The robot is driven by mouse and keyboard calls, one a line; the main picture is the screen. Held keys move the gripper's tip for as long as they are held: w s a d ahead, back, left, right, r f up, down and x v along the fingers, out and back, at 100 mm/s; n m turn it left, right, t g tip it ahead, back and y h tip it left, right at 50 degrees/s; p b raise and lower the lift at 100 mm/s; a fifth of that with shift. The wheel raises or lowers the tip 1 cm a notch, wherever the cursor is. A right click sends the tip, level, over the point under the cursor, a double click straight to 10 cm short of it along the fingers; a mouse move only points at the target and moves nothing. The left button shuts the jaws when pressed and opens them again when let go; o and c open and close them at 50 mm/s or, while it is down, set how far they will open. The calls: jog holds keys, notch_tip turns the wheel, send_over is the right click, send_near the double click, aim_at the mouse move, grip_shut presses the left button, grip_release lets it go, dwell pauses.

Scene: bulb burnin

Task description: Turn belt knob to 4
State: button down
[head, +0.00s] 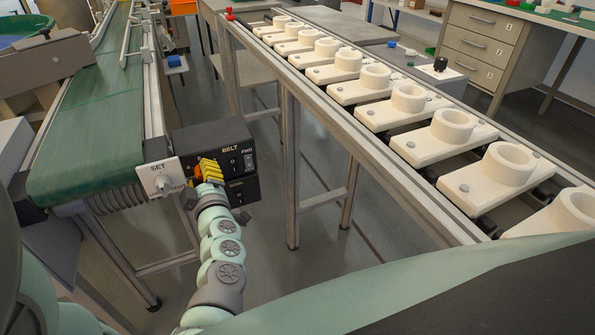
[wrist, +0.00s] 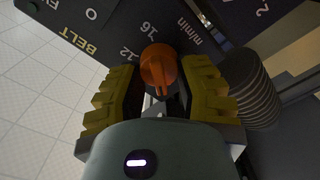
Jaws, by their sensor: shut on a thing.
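The belt knob (wrist: 158,66) is orange and round with a raised grip, on a dark control panel (wrist: 112,38) marked BELT. The numbers 12 and 16 and the label m/min show around it; a 4 is not visible, and I cannot tell which number the knob points at. My gripper (wrist: 160,86) has yellow ribbed fingers, one on each side of the knob, shut on it. In the head view, my gripper (head: 209,171) is at the front of the black BELT box (head: 217,139) and hides most of the knob.
A rack of white bulb holders (head: 408,100) stands to the right. Open floor (head: 265,225) lies between them.

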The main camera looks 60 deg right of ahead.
jog(key=shift+f+n, duration=0.3)
jog(key=shift+n, duration=0.1)
jog(key=shift+r+n+b, duration=0.2)
jog(key=shift+n+b, duration=0.2)
jog(key=c, duration=0.6)
grip_release()
jog(key=shift+w, duration=0.1)
jog(key=v, duration=1.2)
jog(key=shift+d+r, duration=0.1)
